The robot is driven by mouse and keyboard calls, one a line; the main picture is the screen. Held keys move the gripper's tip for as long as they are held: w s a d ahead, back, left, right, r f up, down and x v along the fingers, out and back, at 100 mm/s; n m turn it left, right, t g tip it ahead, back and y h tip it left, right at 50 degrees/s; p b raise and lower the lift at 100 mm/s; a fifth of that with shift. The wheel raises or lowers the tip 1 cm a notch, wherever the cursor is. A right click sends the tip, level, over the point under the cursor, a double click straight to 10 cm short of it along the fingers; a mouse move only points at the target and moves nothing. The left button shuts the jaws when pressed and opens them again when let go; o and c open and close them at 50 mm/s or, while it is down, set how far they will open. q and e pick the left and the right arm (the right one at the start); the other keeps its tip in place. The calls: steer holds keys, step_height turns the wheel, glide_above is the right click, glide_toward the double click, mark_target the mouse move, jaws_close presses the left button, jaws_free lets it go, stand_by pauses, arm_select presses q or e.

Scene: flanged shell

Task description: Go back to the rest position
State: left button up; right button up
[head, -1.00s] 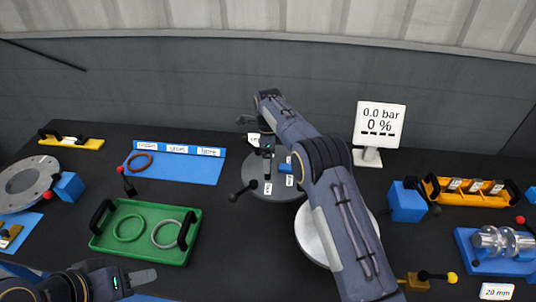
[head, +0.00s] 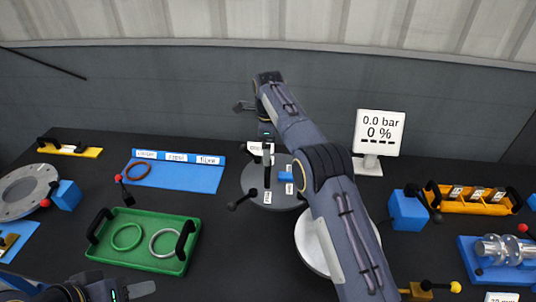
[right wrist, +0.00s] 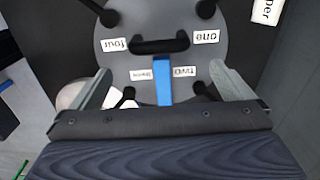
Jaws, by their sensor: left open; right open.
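My right arm reaches in from the lower right of the head view. Its gripper (head: 254,118) is open above the back of a round grey disc (head: 256,177). In the right wrist view my right gripper's open fingers (right wrist: 165,88) stand apart with nothing between them. Beyond them the disc (right wrist: 125,60) shows labels reading "one", "two" and "four", a black handle (right wrist: 160,45) and a blue lever (right wrist: 163,80). My left gripper (head: 130,291) is at the bottom left edge of the head view, open and mostly cut off.
A green tray (head: 143,262) with two rings stands at left. A blue board (head: 172,177) lies behind it. A display (head: 379,132) reads 0.0 bar, 0 %. A blue block (head: 407,211) and an orange rack (head: 475,206) stand at right. A white disc (head: 312,245) is partly hidden by my right arm.

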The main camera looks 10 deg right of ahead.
steer(key=shift+r, duration=0.2)
stand_by(0.3)
steer(key=s+d+r+n+t+y+b, duration=0.15)
steer(key=s+d+r+n, duration=0.35)
steer(key=d+r, duration=0.5)
steer(key=s+d+r+n+y, duration=0.1)
steer(key=s+d, duration=0.2)
steer(key=s, duration=0.3)
steer(key=s+d+r+n+y, duration=0.1)
steer(key=s+d+r+n, duration=0.1)
steer(key=s, duration=0.4)
steer(key=s+a+f+n+t, duration=0.1)
steer(key=s+f+n, duration=0.2)
steer(key=s, duration=0.6)
steer(key=s+a+f+n+t+b, duration=0.1)
steer(key=s+f+n+t, duration=0.1)
steer(key=s, duration=0.7)
steer(key=s+a+f+n+t+b, duration=0.1)
steer(key=s+f+n, duration=0.3)
steer(key=s, duration=0.5)
steer(key=shift+a+f+n, duration=0.3)
steer(key=shift+f+n, duration=0.1)
steer(key=shift+n, duration=0.4)
